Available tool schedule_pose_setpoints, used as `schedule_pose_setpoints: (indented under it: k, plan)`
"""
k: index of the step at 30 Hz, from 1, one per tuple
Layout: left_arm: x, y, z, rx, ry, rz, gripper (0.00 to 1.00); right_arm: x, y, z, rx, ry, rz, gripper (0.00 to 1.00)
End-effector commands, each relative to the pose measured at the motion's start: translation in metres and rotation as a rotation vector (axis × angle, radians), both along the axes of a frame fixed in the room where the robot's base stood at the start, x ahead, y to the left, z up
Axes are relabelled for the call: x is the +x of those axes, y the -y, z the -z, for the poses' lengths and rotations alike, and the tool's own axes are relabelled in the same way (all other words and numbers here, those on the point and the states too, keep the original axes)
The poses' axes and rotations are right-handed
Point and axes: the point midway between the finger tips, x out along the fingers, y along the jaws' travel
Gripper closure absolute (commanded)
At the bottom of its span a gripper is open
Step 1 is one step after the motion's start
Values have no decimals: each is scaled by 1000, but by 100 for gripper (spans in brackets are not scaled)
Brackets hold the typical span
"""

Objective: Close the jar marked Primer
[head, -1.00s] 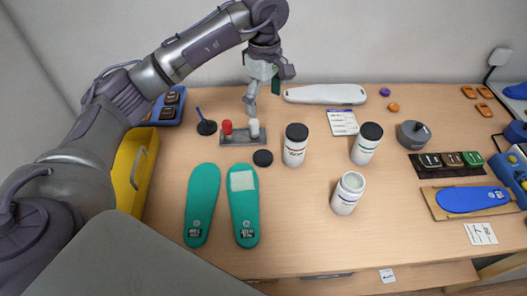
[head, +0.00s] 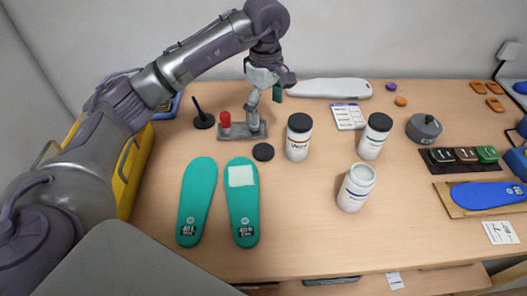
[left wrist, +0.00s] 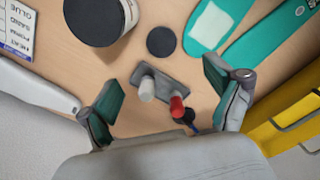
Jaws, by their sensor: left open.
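An open white jar (head: 355,188) stands upright on the table, right of centre, with no lid on it; I cannot read its label. A loose black lid (head: 263,152) lies flat on the table behind the teal insoles. It also shows in the left wrist view (left wrist: 161,41). Two white jars with black lids on, one (head: 299,138) near the loose lid and one (head: 374,137) further right, stand behind the open jar. My left gripper (head: 262,100) is open and empty above a grey stand (head: 230,131); its fingers (left wrist: 165,95) are apart. My right gripper is not in view.
The stand holds a red-topped piece (head: 225,121) and a white one (left wrist: 146,89). Teal insoles (head: 197,200) lie in front. A yellow bin (head: 133,165) is left; a round grey container (head: 424,128) is right. The table around the open jar is clear.

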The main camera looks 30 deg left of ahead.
Motion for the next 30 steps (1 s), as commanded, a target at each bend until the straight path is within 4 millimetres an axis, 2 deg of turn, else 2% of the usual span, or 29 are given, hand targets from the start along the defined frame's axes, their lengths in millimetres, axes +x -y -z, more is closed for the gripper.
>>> schedule_pose_setpoints:
  k: [4, 12, 15, 30]
  plan:
    - [-1, 0, 16, 0, -6, 0, 9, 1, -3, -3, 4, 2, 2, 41]
    - [-1, 0, 68, 0, -5, 0, 9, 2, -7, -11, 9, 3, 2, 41]
    - [-1, 0, 79, 0, -3, 0, 9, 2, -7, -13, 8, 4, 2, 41]
    - [-1, -1, 92, 1, -5, 0, 9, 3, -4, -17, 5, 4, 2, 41]
